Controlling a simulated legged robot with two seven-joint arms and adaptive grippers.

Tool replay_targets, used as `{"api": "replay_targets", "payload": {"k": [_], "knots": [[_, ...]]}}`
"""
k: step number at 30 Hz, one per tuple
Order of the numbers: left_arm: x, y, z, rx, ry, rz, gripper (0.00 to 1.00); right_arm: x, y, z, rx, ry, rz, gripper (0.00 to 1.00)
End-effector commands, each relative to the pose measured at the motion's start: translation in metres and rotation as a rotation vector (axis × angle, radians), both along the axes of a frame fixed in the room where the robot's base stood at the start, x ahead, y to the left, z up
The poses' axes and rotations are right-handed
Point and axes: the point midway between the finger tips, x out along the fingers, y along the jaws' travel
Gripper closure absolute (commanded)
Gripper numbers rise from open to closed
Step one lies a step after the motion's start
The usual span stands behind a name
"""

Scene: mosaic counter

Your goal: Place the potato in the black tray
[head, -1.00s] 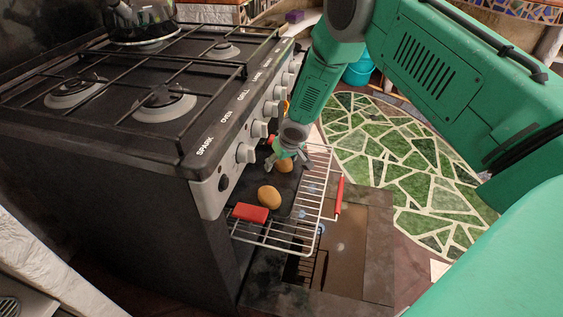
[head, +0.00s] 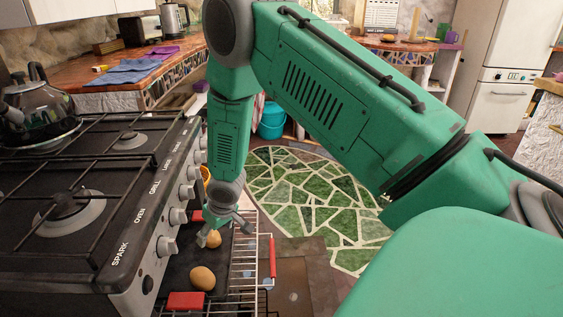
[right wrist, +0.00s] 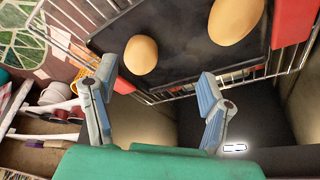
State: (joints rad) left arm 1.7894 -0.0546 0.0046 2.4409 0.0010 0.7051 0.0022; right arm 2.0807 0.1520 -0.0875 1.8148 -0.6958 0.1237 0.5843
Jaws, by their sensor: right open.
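Two tan potatoes lie on the black tray (head: 177,268), which rests on the wire rack pulled out of the oven. The nearer potato (head: 202,278) also shows at the top right in the right wrist view (right wrist: 235,20). The farther potato (head: 213,239) is close to my right gripper (head: 222,230) and shows at upper centre in the right wrist view (right wrist: 140,55). There my right gripper (right wrist: 155,98) has its fingers spread with nothing between them. The farther potato is apart from them, beyond the fingertips. My left gripper is out of view.
The stove (head: 100,210) with knobs and a kettle (head: 38,108) stands left of the rack. A red piece (head: 185,301) sits at the tray's near end. The oven door (head: 291,288) is open below. Green mosaic floor (head: 310,200) lies open to the right.

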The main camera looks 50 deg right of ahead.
Motion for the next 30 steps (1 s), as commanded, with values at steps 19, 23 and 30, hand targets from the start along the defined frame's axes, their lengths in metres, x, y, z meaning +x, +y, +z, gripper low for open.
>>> {"api": "replay_targets", "payload": {"k": [19,23,30], "knots": [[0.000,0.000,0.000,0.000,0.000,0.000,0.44,-0.326,0.083,-0.081,-0.044,0.307,0.103,0.32],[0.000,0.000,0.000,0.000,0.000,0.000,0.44,-0.325,0.083,-0.081,-0.043,0.306,0.102,0.32],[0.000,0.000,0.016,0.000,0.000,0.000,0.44,-0.325,0.083,-0.065,-0.042,0.305,0.101,0.32]]}}
